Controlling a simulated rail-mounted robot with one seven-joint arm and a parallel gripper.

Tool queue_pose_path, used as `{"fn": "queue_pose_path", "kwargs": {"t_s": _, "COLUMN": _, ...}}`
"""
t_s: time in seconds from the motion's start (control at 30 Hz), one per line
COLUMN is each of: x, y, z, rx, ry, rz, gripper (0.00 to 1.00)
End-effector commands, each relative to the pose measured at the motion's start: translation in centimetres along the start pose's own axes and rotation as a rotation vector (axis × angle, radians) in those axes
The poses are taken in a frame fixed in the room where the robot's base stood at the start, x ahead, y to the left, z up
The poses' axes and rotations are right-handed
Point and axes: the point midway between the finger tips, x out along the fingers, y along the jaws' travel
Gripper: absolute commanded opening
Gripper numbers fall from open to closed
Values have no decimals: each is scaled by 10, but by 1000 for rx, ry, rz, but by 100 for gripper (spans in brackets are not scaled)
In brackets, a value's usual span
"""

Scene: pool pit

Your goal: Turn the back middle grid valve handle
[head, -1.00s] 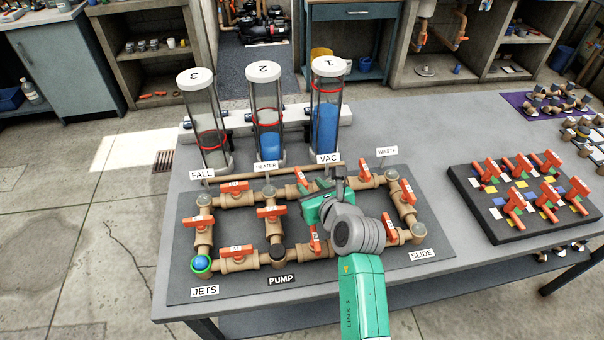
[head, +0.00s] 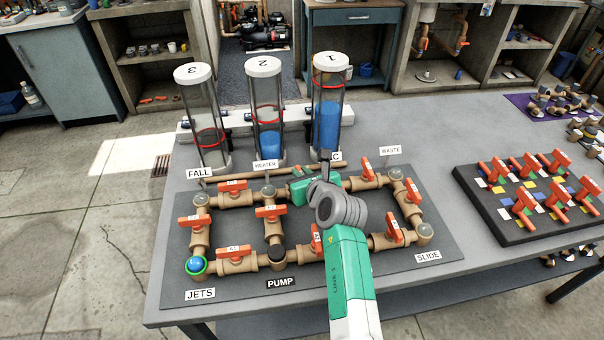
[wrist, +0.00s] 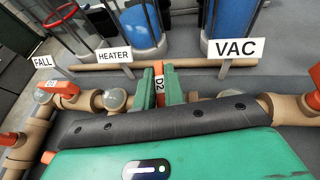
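The pipe grid stands on a dark board (head: 330,274), with orange-handled valves. In its back row, the middle valve handle (wrist: 158,84), labelled D2, is orange and points across the pipe in the wrist view. My gripper (wrist: 160,78) has its green fingers one on each side of this handle, close against it, and appears shut on it. In the head view, my gripper's green body (head: 302,191) and the wrist cover most of this valve. The back row's left handle (head: 233,185) and right handle (head: 368,169) show on either side.
Three clear cylinders (head: 268,110) with blue liquid in at least two stand behind the grid. Label plates HEATER (wrist: 114,56) and VAC (wrist: 235,48) stand close to my gripper. Another black board (head: 500,215) with several orange handles lies at right. Bare table lies between the boards.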

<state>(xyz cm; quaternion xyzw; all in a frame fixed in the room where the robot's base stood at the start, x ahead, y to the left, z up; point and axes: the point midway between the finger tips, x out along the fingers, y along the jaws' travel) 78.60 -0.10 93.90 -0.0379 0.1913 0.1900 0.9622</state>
Motion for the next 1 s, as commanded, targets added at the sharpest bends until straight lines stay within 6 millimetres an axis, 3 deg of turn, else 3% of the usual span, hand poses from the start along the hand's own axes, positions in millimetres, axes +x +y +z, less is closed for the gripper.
{"fn": "queue_pose_path", "kwargs": {"t_s": 0.37, "x": -4, "y": 0, "z": 11, "rx": 44, "ry": 8, "rz": -96, "gripper": 0}}
{"fn": "queue_pose_path", "kwargs": {"t_s": 1.0, "x": 0, "y": -1, "z": 0, "rx": 92, "ry": -1, "rz": -222, "gripper": 0}}
